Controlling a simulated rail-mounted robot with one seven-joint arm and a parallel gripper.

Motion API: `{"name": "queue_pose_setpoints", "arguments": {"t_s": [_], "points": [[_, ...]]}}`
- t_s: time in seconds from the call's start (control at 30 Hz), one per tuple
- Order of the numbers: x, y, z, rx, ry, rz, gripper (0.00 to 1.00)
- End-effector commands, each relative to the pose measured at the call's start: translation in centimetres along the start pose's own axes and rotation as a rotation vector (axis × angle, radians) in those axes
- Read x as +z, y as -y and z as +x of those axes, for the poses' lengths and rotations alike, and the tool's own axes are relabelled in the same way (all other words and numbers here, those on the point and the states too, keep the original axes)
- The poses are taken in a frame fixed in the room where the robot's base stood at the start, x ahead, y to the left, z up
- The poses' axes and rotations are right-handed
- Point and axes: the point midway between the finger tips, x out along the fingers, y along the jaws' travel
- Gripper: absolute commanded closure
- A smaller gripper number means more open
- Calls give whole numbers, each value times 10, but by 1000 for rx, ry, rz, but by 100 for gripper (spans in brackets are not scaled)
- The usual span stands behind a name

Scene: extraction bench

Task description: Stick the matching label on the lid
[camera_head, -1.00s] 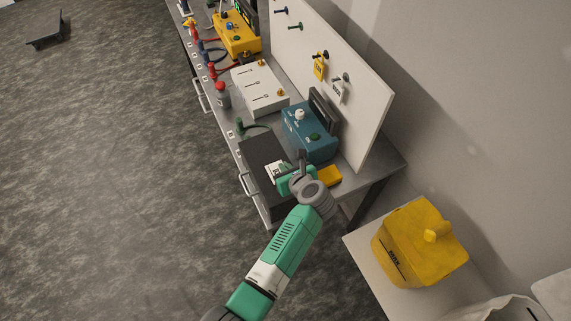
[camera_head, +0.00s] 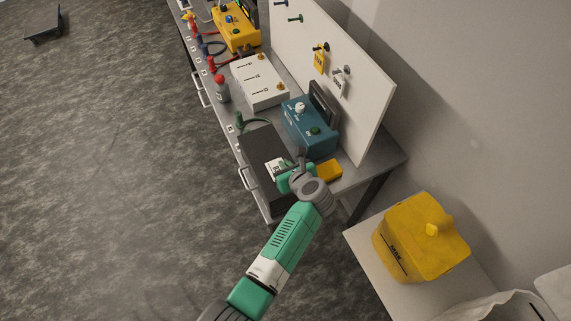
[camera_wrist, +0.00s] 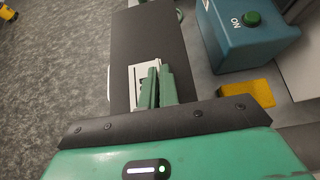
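A white label piece with dark print (camera_head: 274,167) lies over the black flat surface (camera_head: 260,147) at the near end of the bench. It also shows in the wrist view (camera_wrist: 138,74). My gripper (camera_wrist: 158,68) is right at this label, with its two green fingers close together and partly covering it. I cannot tell whether they grip it. In the head view my gripper (camera_head: 290,170) hides the label's right side. A yellow container (camera_head: 408,250) with a yellow lid and knob (camera_head: 435,228) stands on the side table at right, with dark print on its front.
A blue unit (camera_head: 308,137) and a small yellow block (camera_head: 329,170) stand right of the black surface. A white box (camera_head: 259,82) is farther back. A yellow tag (camera_head: 319,62) and a white tag (camera_head: 339,85) hang on the upright board (camera_head: 365,100).

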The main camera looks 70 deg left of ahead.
Motion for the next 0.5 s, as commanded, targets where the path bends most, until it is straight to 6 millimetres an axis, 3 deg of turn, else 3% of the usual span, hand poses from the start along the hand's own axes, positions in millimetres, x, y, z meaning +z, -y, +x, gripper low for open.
{"name": "queue_pose_setpoints", "arguments": {"t_s": [0.5], "points": [[-6, 0, 4, 0, 0, 0, 100]]}}
